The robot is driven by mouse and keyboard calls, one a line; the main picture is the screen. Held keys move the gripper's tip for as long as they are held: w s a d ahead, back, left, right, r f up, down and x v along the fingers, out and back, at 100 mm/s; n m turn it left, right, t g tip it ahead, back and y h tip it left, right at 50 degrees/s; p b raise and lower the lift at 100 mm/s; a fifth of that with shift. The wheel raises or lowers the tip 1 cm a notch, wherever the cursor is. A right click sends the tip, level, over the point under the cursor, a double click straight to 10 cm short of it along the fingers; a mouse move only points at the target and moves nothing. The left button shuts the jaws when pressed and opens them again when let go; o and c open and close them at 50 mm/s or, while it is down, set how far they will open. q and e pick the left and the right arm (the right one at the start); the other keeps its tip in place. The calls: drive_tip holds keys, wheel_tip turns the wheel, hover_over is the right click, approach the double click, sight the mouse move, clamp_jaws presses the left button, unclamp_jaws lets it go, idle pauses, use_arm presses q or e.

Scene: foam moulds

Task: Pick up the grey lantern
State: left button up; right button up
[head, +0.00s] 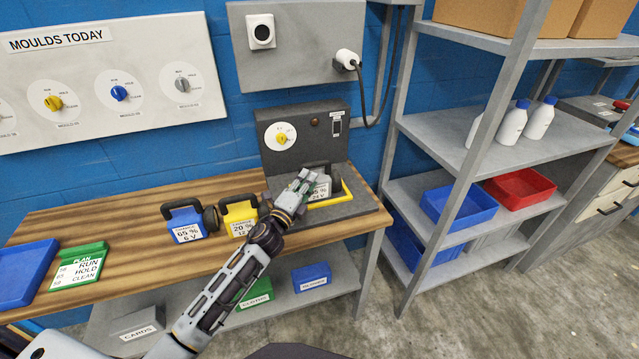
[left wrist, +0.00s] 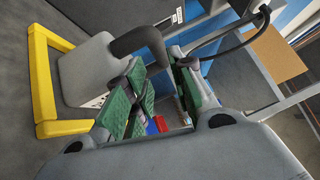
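The grey lantern (head: 322,187) stands in the yellow-edged bay of a dark grey dock on the workbench, with a partly covered label on its front. In the left wrist view its grey body (left wrist: 86,70) and dark curved handle (left wrist: 142,40) show beyond my fingers. My left gripper (head: 303,182) is right at the lantern, in front of it and partly covering it. In the wrist view the green-padded fingers (left wrist: 165,100) are apart, with a gap between them. I cannot tell whether a finger touches the handle. My right gripper is not in view.
A yellow lantern (head: 239,217) and a blue lantern (head: 184,223) stand left of the dock (head: 283,150). A green card (head: 79,266) and blue tray (head: 24,274) lie farther left. A shelf rack (head: 480,134) stands to the right. The front bench strip is clear.

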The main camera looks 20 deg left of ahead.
use_arm(q)
drive_tip(key=shift+w, duration=0.35)
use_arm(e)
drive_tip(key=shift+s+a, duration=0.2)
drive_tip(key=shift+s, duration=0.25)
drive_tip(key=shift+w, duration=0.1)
